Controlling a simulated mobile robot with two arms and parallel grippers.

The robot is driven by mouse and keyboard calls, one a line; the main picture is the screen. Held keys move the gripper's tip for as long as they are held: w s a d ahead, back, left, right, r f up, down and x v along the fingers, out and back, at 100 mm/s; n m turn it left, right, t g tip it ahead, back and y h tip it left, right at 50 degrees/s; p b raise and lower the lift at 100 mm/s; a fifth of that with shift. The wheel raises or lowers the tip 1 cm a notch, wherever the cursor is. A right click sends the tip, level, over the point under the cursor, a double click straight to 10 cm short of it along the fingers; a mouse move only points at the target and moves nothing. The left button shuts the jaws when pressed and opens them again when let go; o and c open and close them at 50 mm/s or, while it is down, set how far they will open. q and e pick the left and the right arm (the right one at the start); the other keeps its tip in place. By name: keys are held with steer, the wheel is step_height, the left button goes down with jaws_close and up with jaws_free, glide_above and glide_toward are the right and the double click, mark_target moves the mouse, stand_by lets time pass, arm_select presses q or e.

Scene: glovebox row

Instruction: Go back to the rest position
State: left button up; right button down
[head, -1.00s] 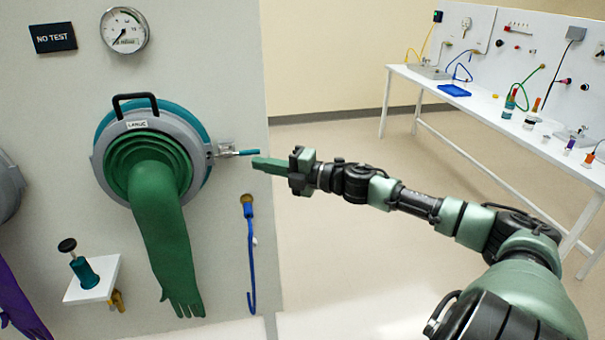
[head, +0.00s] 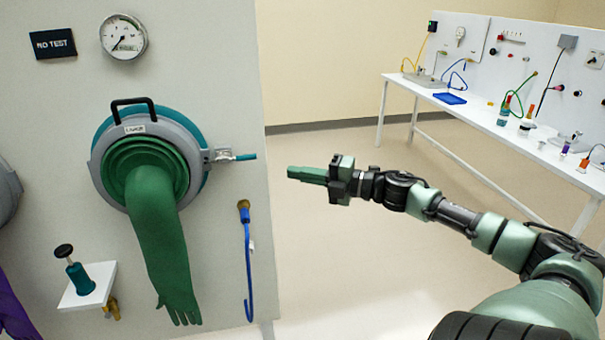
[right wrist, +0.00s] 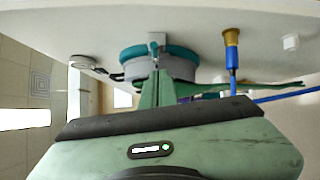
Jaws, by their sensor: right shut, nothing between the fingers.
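My right gripper (head: 307,175) is shut and empty in the head view. It points left, in the open space just right of the glovebox panel's edge. In the right wrist view its shut fingers (right wrist: 157,92) point toward the port ring (right wrist: 160,62). In the head view the ring (head: 150,160) carries a green glove (head: 160,240) that hangs down. A latch with a teal handle (head: 243,157) sticks out at the ring's right side, apart from the gripper. My left gripper is not in view.
A blue hose (head: 248,265) hangs from a brass fitting (head: 243,204) on the panel (head: 225,60). A white shelf (head: 100,283) with a teal plunger (head: 78,275) is at lower left. A gauge (head: 123,37) sits above. A white bench (head: 470,122) stands at the back right. Floor between is clear.

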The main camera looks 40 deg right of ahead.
steer(key=shift+s+d, duration=0.25)
steer(key=shift+s, duration=0.1)
